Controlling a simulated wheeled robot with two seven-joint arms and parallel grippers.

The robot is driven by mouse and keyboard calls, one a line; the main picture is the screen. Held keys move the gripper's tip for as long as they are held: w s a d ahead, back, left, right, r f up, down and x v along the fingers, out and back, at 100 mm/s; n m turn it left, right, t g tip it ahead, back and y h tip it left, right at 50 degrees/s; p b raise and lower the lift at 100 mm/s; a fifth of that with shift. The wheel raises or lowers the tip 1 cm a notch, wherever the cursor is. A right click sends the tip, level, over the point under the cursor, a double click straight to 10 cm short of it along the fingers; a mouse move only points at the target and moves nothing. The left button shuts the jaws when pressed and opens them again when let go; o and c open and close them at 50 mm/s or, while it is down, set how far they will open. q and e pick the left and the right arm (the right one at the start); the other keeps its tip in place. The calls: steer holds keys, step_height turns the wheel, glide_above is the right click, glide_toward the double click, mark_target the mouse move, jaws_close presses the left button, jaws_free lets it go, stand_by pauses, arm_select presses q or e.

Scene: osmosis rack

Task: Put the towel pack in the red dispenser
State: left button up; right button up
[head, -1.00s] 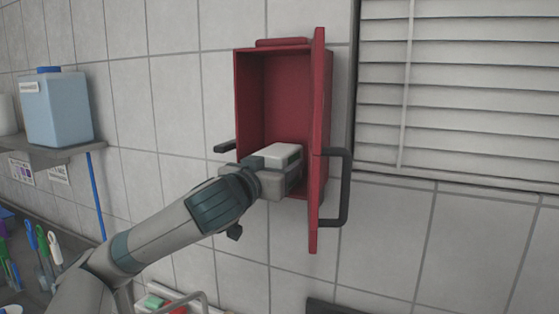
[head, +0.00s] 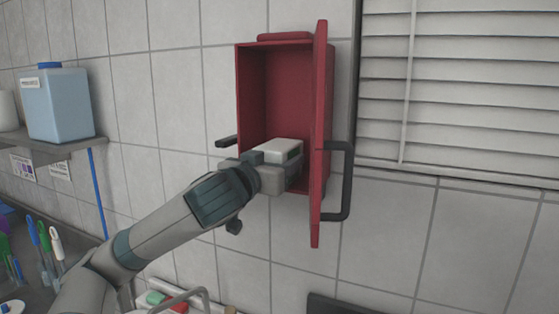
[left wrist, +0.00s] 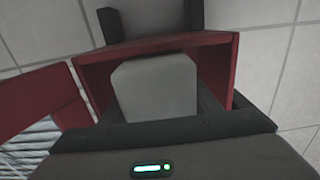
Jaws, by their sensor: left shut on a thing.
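The red dispenser (head: 275,92) hangs on the tiled wall in the head view, its door (head: 320,120) swung open toward the right with a dark handle. My left gripper (head: 282,162) is at the lower part of the dispenser's opening, shut on the white towel pack (head: 277,150). The pack sits low in the opening; the gripper hides its underside and whether it touches the dispenser floor. In the left wrist view the pale pack (left wrist: 155,90) lies between the red walls of the dispenser (left wrist: 232,70). My right gripper is not in view.
A dark bracket (head: 227,141) sticks out left of the dispenser. A blue jug (head: 55,105) stands on a shelf (head: 70,147) at the left, with coloured brushes (head: 42,240) below. Window blinds (head: 460,90) are to the right.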

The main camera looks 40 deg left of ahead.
arm_select(q)
steer(key=shift+w, duration=0.15)
stand_by(0.6)
steer(key=shift+w+a+f, duration=0.1)
steer(key=shift+w+f, duration=0.1)
steer(key=shift+w, duration=0.05)
stand_by(0.5)
steer(key=o, duration=1.5)
steer(key=shift+c, duration=0.2)
